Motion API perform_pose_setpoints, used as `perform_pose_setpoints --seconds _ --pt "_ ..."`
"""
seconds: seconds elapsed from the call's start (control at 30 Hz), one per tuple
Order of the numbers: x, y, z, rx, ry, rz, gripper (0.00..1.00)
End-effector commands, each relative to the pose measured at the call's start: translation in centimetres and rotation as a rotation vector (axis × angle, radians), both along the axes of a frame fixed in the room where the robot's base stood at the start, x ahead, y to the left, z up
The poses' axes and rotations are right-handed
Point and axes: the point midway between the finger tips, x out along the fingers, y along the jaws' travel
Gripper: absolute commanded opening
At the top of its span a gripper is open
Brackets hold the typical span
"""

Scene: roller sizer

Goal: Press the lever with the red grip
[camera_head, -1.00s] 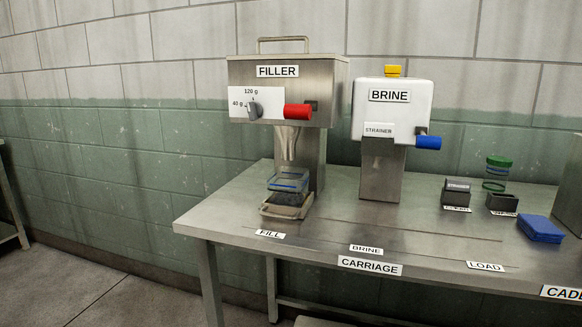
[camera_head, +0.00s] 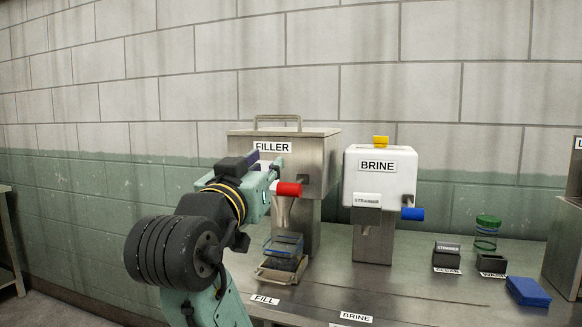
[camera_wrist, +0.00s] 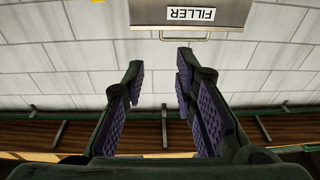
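The red grip (camera_head: 288,189) is the end of a lever on the front of the steel FILLER machine (camera_head: 315,160). It points toward the right front of the machine. My gripper (camera_head: 268,170) is just left of the red grip in the head view and looks close to it; I cannot tell whether they touch. It covers the machine's left front and dial plate. In the wrist view my gripper (camera_wrist: 160,75) has its purple-padded fingers apart with nothing between them. The upside-down FILLER label (camera_wrist: 191,14) shows beyond them; the red grip is not visible there.
The white BRINE unit (camera_head: 376,178) with a blue grip (camera_head: 412,214) stands to the right. A clear blue-edged container (camera_head: 283,245) sits under the filler spout on a small tray.

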Motion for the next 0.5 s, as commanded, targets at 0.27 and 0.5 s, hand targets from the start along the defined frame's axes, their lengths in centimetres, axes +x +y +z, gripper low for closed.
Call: perform_pose_setpoints --seconds 0.27,0.5 --pt "-0.04 -1.52 -0.25 0.024 0.033 -0.041 0.05" --pt "0.24 -1.54 -0.14 0.023 0.033 -0.039 0.0"
